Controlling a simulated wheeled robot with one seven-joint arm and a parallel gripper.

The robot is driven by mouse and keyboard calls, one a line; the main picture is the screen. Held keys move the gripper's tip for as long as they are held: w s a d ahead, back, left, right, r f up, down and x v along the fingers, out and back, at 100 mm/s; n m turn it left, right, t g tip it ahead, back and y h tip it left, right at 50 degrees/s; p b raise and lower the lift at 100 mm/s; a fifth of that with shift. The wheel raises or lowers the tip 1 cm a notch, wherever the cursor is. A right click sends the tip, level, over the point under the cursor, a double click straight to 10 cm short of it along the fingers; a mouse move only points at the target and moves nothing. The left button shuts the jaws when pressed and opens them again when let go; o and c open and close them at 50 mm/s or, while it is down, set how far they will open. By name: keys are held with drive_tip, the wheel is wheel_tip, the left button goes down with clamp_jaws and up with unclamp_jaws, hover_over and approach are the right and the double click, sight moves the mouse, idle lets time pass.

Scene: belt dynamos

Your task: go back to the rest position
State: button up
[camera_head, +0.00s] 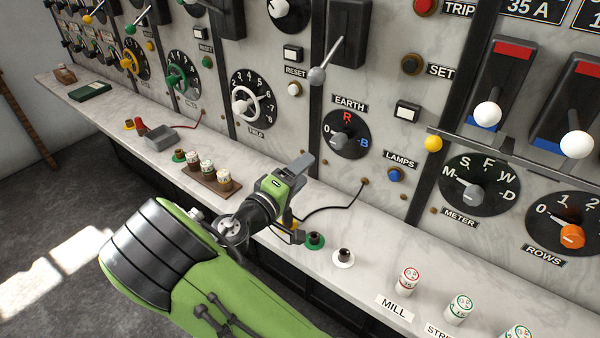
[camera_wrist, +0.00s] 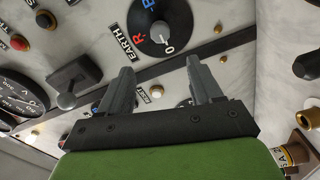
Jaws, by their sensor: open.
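My gripper (camera_head: 300,170) is above the marble ledge in the head view, near the middle of the panel and below the earth dial (camera_head: 346,135). In the wrist view, the two grey fingers of my gripper (camera_wrist: 162,82) stand apart with nothing between them. The earth dial (camera_wrist: 160,25) shows beyond the fingertips there, with its pointer near 0. The gripper appears apart from the panel. My arm hides part of the ledge and the floor.
The ledge (camera_head: 330,198) carries a wooden rack (camera_head: 208,187) with several fuses, a grey tray (camera_head: 160,138), green and white sockets, and labelled fuses such as the one at MILL (camera_head: 407,279). Levers and knobs project from the panel. Floor at left is open.

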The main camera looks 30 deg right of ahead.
idle(0.3)
drive_tip(key=s+f+m+g+y+p, duration=0.2)
drive_tip(key=s+f+m+g+y, duration=0.25)
drive_tip(key=s+y, duration=0.45)
drive_tip(key=s+a+r+n+t+y+p, duration=0.1)
drive_tip(key=s+a+r+t+y, duration=0.1)
drive_tip(key=s+a+r+y, duration=0.2)
drive_tip(key=s+a+r+n+t+y, duration=0.2)
drive_tip(key=s+a+r+y, duration=0.2)
drive_tip(key=s+a, duration=0.4)
drive_tip(key=a+r, duration=0.1)
drive_tip(key=a, duration=0.2)
drive_tip(key=shift+a+p, duration=0.2)
drive_tip(key=shift+p, duration=0.2)
drive_tip(key=shift+s+r, duration=0.1)
